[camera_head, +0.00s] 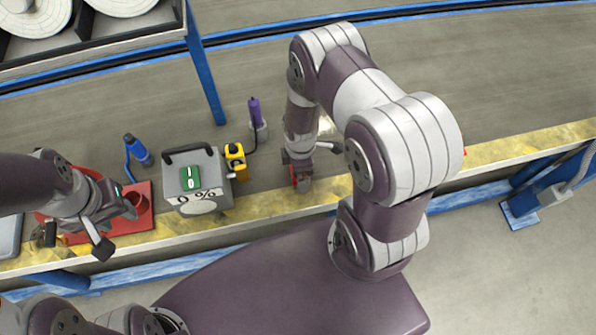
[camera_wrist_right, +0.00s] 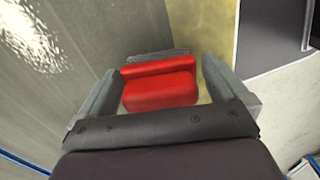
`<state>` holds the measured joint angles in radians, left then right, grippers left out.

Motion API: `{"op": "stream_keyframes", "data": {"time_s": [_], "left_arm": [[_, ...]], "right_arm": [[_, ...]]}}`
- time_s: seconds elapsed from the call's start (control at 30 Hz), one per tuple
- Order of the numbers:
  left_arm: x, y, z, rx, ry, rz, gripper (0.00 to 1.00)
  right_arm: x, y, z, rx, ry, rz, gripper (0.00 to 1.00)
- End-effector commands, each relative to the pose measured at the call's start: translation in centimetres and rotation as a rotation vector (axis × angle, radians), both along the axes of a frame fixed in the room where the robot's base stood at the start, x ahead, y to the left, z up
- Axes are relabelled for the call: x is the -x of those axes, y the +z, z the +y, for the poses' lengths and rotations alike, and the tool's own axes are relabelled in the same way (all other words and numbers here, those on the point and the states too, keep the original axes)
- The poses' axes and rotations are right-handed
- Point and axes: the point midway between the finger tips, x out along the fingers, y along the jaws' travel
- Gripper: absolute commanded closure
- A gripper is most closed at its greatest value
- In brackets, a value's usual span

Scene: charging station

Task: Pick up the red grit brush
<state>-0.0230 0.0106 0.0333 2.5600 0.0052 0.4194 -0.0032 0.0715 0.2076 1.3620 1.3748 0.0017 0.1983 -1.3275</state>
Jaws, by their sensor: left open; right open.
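The red grit brush (camera_wrist_right: 160,88) is a red block in the right wrist view, with a grey piece along its far side. It lies between the two fingers of my right gripper (camera_wrist_right: 158,74), with visible gaps on both sides. The fingers are open around it and do not look closed on it. In the head view only a small red part (camera_head: 301,184) shows below my right gripper (camera_head: 299,166), near the bench's yellow edge; the arm hides the rest. My left gripper (camera_head: 116,227) is open and empty above a red tray at the left.
The red tray (camera_head: 146,226) holds a red round cup. A grey box (camera_head: 212,190) with a "0 %" display, a blue bottle (camera_head: 138,150), a yellow device (camera_head: 235,160) and a purple-handled tool (camera_head: 255,112) stand on the bench. A blue post (camera_head: 205,75) rises behind.

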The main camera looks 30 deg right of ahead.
Motion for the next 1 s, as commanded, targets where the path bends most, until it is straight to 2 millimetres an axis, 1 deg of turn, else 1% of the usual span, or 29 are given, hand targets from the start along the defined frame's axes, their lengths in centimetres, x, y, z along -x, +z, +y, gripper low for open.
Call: {"op": "stream_keyframes", "data": {"time_s": [0.03,0.1,0.3,0.33,0.37,0.4,0.43,0.47,0.77,0.87,1.0], "left_arm": [[0.0,-0.5,0.0,0.0,0.0,0.0,0.57],[0.0,-0.6,0.0,0.0,0.0,0.0,0.57],[0.0,-0.5,0.0,0.0,0.0,0.0,0.57],[0.0,-0.5,0.0,0.0,0.0,0.0,0.57],[0.0,-0.5,0.0,0.0,0.0,0.0,0.57],[0.0,-0.5,0.0,0.0,0.0,0.0,0.57],[0.0,-0.5,0.0,0.0,0.0,0.0,0.57],[0.0,-0.5,0.0,0.0,0.0,0.0,0.57],[0.0,-0.4,0.0,0.0,0.0,0.0,0.57],[0.0,-0.1,0.0,0.0,0.0,0.0,0.57],[0.0,0.8,0.0,0.0,0.0,0.0,0.57]], "right_arm": [[0.0,-1.0,0.0,0.0,0.0,0.0,0.0],[0.0,-1.5,0.0,-0.001,0.0,-0.001,0.0],[-0.1,-1.5,0.0,0.0,0.0,-0.002,0.0],[-0.1,-1.4,0.0,0.0,0.0,-0.002,0.03],[-0.1,-1.4,0.0,0.0,0.0,-0.002,0.13],[-0.1,-1.4,0.0,0.0,0.0,-0.002,0.26],[-0.1,-1.4,0.0,0.0,0.0,-0.002,0.36],[0.0,-1.4,0.0,-0.001,0.0,-0.001,0.42],[-0.1,-1.2,0.0,0.0,0.0,-0.002,0.43],[-0.1,-0.5,0.0,0.0,0.0,-0.003,0.43],[-0.1,1.7,0.0,0.0,0.0,-0.003,0.43]]}}
